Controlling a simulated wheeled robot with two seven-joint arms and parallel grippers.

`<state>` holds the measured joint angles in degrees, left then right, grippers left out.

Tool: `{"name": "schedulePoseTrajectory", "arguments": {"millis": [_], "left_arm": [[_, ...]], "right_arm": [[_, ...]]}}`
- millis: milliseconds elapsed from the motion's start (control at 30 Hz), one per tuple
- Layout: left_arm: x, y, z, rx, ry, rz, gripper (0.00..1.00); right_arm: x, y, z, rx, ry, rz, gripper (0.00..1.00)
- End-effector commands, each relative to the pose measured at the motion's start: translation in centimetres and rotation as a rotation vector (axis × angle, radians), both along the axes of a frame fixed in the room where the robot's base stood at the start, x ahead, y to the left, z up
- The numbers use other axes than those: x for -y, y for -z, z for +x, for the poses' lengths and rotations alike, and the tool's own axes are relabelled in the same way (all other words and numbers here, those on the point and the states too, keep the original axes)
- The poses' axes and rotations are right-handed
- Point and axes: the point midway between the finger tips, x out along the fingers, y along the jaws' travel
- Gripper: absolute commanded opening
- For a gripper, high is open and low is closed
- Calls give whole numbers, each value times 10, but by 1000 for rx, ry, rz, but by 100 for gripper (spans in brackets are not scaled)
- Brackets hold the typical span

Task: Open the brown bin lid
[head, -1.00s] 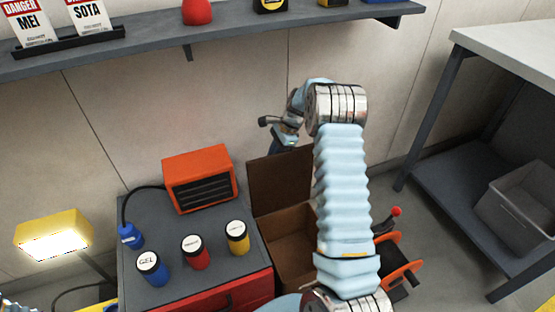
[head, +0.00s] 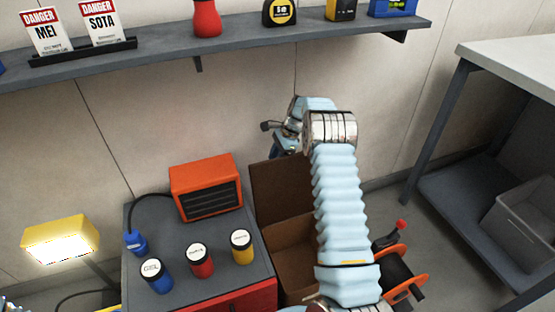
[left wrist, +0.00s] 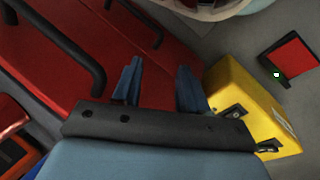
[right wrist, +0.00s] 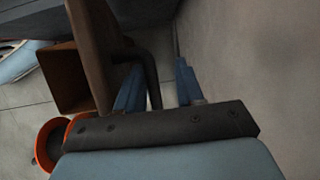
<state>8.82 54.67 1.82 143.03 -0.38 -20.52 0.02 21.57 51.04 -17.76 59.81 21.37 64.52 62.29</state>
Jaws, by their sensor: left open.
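The brown bin (head: 290,248) stands on the floor right of the red cabinet. Its brown lid (head: 275,190) stands raised near upright at the bin's back, and the inside shows. My right gripper (head: 284,148) is behind the lid's upper edge; my arm hides the bin's right part. In the right wrist view the right gripper (right wrist: 158,64) has its fingers apart. The lid (right wrist: 92,50) is edge-on to the left, and its dark handle (right wrist: 145,70) passes beside the left finger, within the gap. My left gripper (left wrist: 159,64) is open and empty above the red cabinet (left wrist: 50,70).
An orange heater (head: 205,187) and several jars stand on the cabinet top. A lit yellow lamp (head: 60,236) is at left. An orange reel (head: 408,280) stands right of the bin. A shelf (head: 160,62) runs along the wall above; a workbench (head: 510,60) is at right.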

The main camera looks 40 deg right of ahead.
Motion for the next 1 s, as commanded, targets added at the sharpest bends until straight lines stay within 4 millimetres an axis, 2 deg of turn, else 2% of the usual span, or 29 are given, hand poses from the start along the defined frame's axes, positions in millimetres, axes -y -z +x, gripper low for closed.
{"name": "schedulePoseTrajectory", "arguments": {"millis": [33,100,467,567,800,1000], "left_arm": [[0,2,0,0,0,0,43],[0,2,0,0,0,0,43],[0,3,0,0,0,0,43],[0,4,0,0,0,0,43],[0,5,0,0,0,0,43],[0,3,0,0,0,0,43]], "right_arm": [[-7,6,6,13,-5,4,32],[-7,7,5,11,-4,6,40],[-5,3,2,6,-1,9,40],[1,-12,0,6,0,8,40],[24,-72,-11,15,1,-2,40],[39,-112,-18,17,1,-4,40]]}}
